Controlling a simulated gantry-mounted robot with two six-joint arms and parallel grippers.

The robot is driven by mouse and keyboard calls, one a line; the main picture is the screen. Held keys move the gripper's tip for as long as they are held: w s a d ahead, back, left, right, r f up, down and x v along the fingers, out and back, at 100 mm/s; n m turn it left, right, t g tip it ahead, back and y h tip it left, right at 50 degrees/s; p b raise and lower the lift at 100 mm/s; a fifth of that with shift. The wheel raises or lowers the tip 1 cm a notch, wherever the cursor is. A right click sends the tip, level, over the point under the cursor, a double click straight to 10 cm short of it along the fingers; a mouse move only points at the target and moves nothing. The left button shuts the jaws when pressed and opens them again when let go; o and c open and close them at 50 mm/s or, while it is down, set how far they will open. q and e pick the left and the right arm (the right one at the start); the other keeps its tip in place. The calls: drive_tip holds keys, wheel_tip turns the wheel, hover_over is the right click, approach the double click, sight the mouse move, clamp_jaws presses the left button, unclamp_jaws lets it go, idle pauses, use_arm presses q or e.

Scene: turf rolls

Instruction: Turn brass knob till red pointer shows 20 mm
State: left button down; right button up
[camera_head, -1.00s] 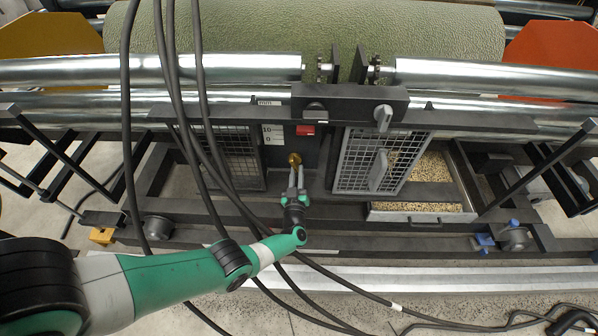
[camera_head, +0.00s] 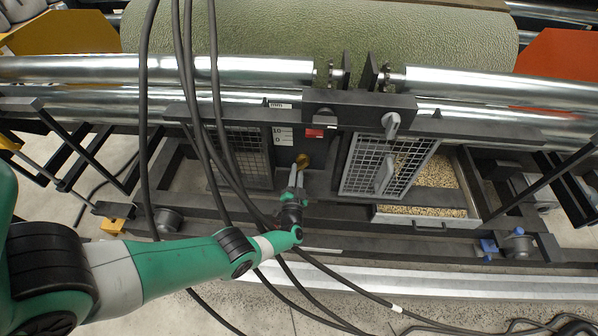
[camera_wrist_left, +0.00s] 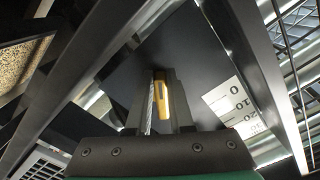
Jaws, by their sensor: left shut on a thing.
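The brass knob (camera_head: 303,160) is small and sits on the dark panel below the scale. My left gripper (camera_head: 298,172) is shut on it, reaching up from below; the knob shows yellow between the fingers in the left wrist view (camera_wrist_left: 171,98). The white scale plate (camera_head: 283,136) stands above and left of the knob, with 10 above 0. It also shows tilted in the left wrist view (camera_wrist_left: 232,106), with 0, 10 and 20. My right gripper is not in view.
Mesh doors stand left (camera_head: 243,158) and right (camera_head: 375,165) of the knob; the right one is ajar, beside a tray of grain (camera_head: 425,216). Black cables (camera_head: 218,130) hang across the left. Steel rollers (camera_head: 480,82) and a green turf roll (camera_head: 420,35) lie behind.

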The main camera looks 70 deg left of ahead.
use_arm(q)
drive_tip(key=shift+s+a+r+m+p, duration=0.1)
drive_tip(key=shift+r+m+p, duration=0.1)
drive_tip(key=shift+m, duration=0.55)
drive_tip(key=shift+s+a+r+m+p, duration=0.1)
drive_tip(key=shift+r+m, duration=0.05)
drive_tip(key=shift+m, duration=0.6)
drive_tip(key=c, duration=0.8)
unclamp_jaws()
drive_tip(key=shift+s+d+p, duration=0.3)
drive_tip(key=shift+d+p, duration=0.15)
drive_tip(key=shift+d, duration=0.1)
drive_tip(key=p+v, duration=0.3)
drive_tip(key=v, duration=0.7)
drive_tip(key=shift+s+d+p, duration=0.15)
drive_tip(key=shift+d+p, duration=0.1)
drive_tip(key=shift+p, duration=0.05)
